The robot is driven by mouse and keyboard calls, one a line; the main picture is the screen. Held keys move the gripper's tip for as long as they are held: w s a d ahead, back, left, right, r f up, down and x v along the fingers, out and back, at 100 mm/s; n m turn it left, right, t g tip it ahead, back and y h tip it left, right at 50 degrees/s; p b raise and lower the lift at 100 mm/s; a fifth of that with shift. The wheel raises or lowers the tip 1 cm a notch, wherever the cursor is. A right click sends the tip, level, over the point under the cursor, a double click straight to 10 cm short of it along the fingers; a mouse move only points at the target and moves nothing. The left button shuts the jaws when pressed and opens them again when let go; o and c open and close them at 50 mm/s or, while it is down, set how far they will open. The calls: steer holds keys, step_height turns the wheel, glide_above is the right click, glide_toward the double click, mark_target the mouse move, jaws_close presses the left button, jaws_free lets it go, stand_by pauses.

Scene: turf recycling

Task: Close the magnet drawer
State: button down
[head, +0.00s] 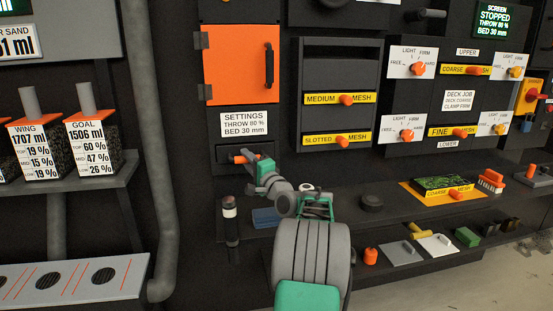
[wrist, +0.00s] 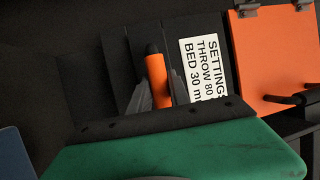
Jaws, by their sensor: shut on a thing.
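The dark drawer front (head: 224,168) with an orange bar handle (head: 238,159) is low on the left panel, below the white settings label (head: 245,125). I take it for the magnet drawer; no label naming it is readable. My gripper (head: 250,161) reaches it from the front and is shut on the orange handle. In the wrist view the handle (wrist: 154,76) stands between my two dark fingers (wrist: 159,92). My gripper hides part of the drawer front. How far the drawer stands out is hard to tell.
An orange door (head: 238,70) with a dark handle is above the label. A dark shelf (head: 330,212) runs below and right, carrying a blue block (head: 266,217) and a black round knob (head: 371,202). A dark cylinder with a white band (head: 230,220) stands left of my arm.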

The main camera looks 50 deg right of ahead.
steer(key=shift+w+d, duration=0.1)
steer(key=shift+d, duration=0.3)
steer(key=shift+w+a, duration=0.1)
steer(key=shift+a, duration=0.1)
steer(key=c, duration=1.2)
jaws_free()
steer(key=shift+c, duration=0.2)
steer(key=v, duration=0.8)
steer(key=shift+a, duration=0.2)
